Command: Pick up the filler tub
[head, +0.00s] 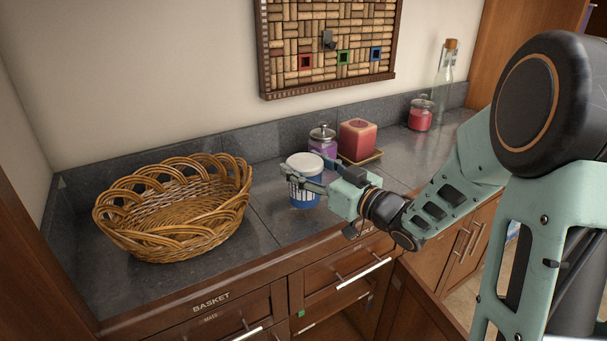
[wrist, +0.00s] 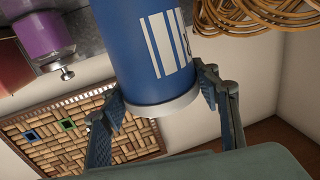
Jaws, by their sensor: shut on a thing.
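The filler tub (head: 302,192) is a blue cylinder with a white lid and a white printed label. In the head view it is upright at the counter's middle, right of the basket; I cannot tell whether it touches the counter. My gripper (head: 305,181) reaches it from the right and is shut on it, near its upper part. In the wrist view the tub (wrist: 150,50) shows upside down, with my gripper's fingers (wrist: 160,105) on both sides of it near the white lid. The tub's far side is hidden.
A wicker basket (head: 178,213) stands to the left on the grey counter (head: 262,240). Behind the tub are a purple jar (head: 322,146) and a red candle (head: 357,139) on a small tray. A red jar (head: 420,116) and a glass bottle (head: 444,80) stand further right. A cork board (head: 328,45) hangs above.

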